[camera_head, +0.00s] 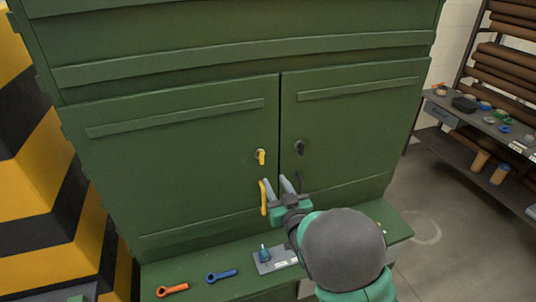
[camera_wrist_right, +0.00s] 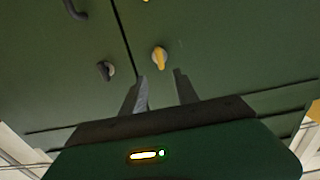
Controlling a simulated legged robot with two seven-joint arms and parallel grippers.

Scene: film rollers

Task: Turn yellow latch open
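The yellow latch (camera_head: 261,157) is a small knob on a round pale base on the left cabinet door, near the seam. It points downward in the head view. It also shows in the right wrist view (camera_wrist_right: 160,58), just beyond the fingertips and roughly in line with the gap between them. My right gripper (camera_head: 277,181) is open and empty below the latch in the head view, apart from it. Its two grey fingers also show spread in the right wrist view (camera_wrist_right: 159,78). My left gripper is not in view.
A black latch (camera_head: 299,147) is on the right door. A yellow handle (camera_head: 263,198) is close to my right gripper's left side; a black handle (camera_head: 298,182) is to its right. Orange (camera_head: 172,290) and blue (camera_head: 221,275) tools lie on the green ledge (camera_head: 200,266).

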